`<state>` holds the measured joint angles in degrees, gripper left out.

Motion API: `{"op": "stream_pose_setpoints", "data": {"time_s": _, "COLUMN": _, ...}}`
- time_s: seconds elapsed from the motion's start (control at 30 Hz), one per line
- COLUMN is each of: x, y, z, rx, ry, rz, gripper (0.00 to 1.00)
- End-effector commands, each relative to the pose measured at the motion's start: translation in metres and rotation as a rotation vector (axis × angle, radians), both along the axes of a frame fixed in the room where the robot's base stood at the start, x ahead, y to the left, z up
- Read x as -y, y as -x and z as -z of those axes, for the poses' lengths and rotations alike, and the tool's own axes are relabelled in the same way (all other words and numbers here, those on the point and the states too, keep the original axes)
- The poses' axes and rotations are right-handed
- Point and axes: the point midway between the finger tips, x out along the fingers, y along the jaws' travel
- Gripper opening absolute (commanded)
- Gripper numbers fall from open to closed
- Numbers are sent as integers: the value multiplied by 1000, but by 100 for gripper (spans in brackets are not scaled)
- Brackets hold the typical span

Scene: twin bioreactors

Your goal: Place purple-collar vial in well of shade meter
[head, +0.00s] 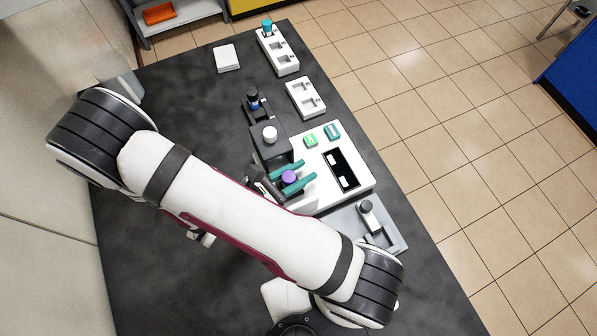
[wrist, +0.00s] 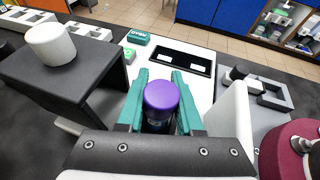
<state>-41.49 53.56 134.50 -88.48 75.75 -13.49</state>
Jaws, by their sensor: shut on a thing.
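The purple-collar vial (head: 289,176) is upright between the teal fingers of my gripper (head: 307,169), at the left side of a white device. In the wrist view its purple top (wrist: 161,96) shows between both fingers (wrist: 160,76), with a dark body below. My gripper is shut on it. The white device (head: 362,178) has a green button, a teal button and a black recessed panel (wrist: 170,60); it may be the shade meter. No well shows clearly. The vial's lower end is hidden, so I cannot tell whether it touches anything.
A dark box with a white knob (head: 270,134) stands close to the left of my gripper in the wrist view; a white upright part (wrist: 235,118) stands close to the right. White racks (head: 287,63) stand at the back.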

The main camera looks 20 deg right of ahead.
Motion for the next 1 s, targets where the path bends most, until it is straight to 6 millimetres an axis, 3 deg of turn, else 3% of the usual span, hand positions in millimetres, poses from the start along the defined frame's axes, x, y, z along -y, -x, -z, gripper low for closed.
{"op": "stream_pose_setpoints", "data": {"time_s": 0.33, "x": 0, "y": 0, "z": 6, "rx": 1, "ry": -1, "rz": 0, "gripper": 0}}
{"op": "stream_pose_setpoints", "data": {"time_s": 0.37, "x": 0, "y": 0, "z": 6, "rx": 1, "ry": -1, "rz": 0, "gripper": 38}}
{"op": "stream_pose_setpoints", "data": {"time_s": 0.43, "x": 0, "y": 0, "z": 5, "rx": 1, "ry": -1, "rz": 0, "gripper": 47}}
{"op": "stream_pose_setpoints", "data": {"time_s": 0.87, "x": 0, "y": 0, "z": 3, "rx": 1, "ry": -1, "rz": 0, "gripper": 47}}
{"op": "stream_pose_setpoints", "data": {"time_s": 1.0, "x": -16, "y": 2, "z": -4, "rx": 6, "ry": -2, "rz": -4, "gripper": 47}}
